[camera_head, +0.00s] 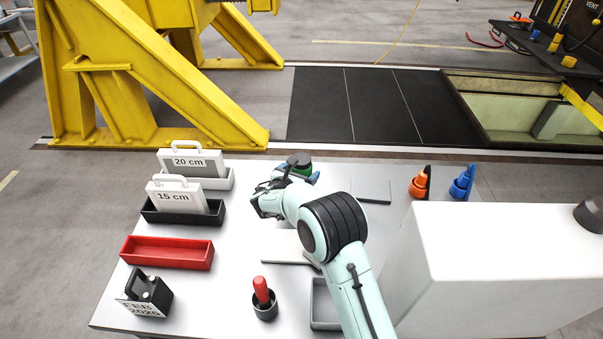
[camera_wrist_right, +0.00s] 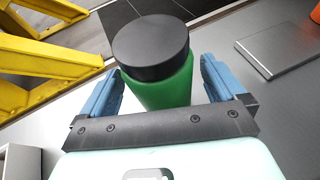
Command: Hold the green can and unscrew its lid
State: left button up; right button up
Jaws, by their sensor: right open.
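The green can (camera_wrist_right: 163,88) has a wide black lid (camera_wrist_right: 150,47) on top and stands on the white table. In the right wrist view, my right gripper (camera_wrist_right: 160,85) is open, with one blue finger on each side of the can. Whether either finger touches it I cannot tell. In the head view, the can and its dark lid (camera_head: 299,159) are partly hidden behind my right arm and gripper (camera_head: 298,176). My left gripper is not in view.
On the table's left are trays with 20 cm (camera_head: 190,162) and 15 cm (camera_head: 178,195) blocks, and an empty red tray (camera_head: 140,262). A red-handled tool (camera_head: 262,291) stands in a dark cup in front. A flat grey plate (camera_head: 372,191) lies right of the can.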

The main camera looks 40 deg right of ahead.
jog(key=shift+w+d+f, duration=0.25)
jog(key=shift+w+d, duration=0.1)
jog(key=shift+d, duration=0.25)
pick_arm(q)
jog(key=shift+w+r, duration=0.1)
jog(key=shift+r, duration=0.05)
pick_arm(e)
jog(key=shift+s, duration=0.1)
